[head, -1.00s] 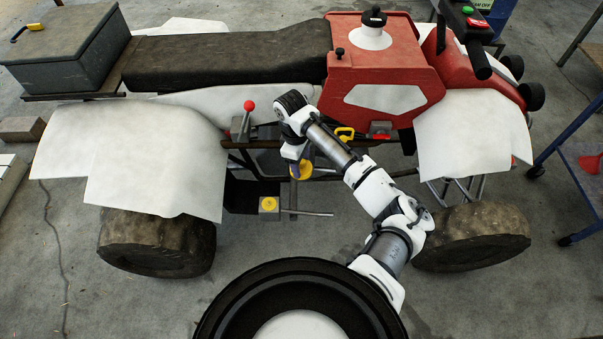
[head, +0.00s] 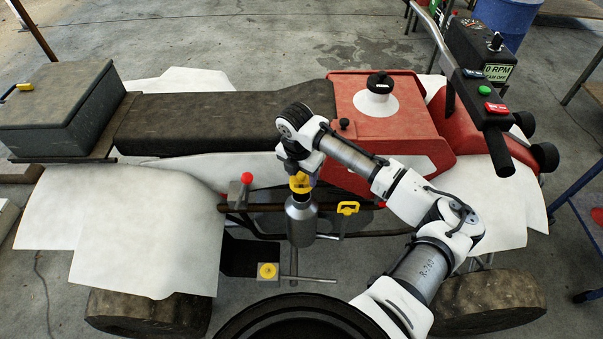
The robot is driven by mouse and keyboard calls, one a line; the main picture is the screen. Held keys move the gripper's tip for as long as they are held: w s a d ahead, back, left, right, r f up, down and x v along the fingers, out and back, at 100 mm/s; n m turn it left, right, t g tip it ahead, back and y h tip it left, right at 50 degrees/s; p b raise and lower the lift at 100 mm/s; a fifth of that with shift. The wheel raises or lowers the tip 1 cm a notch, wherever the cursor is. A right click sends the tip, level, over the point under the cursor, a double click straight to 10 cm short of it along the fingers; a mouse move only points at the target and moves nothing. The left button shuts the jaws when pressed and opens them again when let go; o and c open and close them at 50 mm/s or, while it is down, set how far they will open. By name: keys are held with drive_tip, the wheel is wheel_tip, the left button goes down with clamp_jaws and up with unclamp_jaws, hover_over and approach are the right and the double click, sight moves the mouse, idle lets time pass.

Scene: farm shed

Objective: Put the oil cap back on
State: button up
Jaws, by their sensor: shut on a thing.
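The yellow oil cap (head: 300,187) is in my gripper (head: 299,178), which points down at the near side of the quad bike. My gripper is shut on the cap. The cap is directly above the top of a grey metal cylinder with a narrowed neck (head: 301,222), overlapping it in the picture. I cannot tell whether the cap touches or sits on the neck. My gripper and wrist hide part of the cap and the fingertips.
A yellow-handled dipstick (head: 347,209) stands right of the cylinder. A red-knobbed lever (head: 247,180) is to its left. A block with a yellow round top (head: 267,271) and a metal bar lie below. The red tank (head: 385,110) and black seat (head: 220,120) are behind.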

sight(301, 183)
drive_tip(key=shift+w+f, duration=0.1)
drive_tip(key=shift+w, duration=0.1)
drive_tip(key=shift+s+f+b, duration=0.15)
drive_tip(key=shift+f+b, duration=0.25)
drive_tip(key=shift+b, duration=0.1)
wheel_tip(301, 183, down, 3)
drive_tip(key=b, duration=0.2)
drive_tip(key=shift+f+b, duration=0.1)
drive_tip(key=shift+b, duration=0.2)
drive_tip(key=shift+f+b, duration=0.5)
drive_tip(key=shift+f, duration=0.55)
drive_tip(key=shift+r+p, duration=0.1)
drive_tip(key=shift+p, duration=0.2)
drive_tip(key=shift+f, duration=0.2)
idle(1.1)
drive_tip(key=o, duration=1.5)
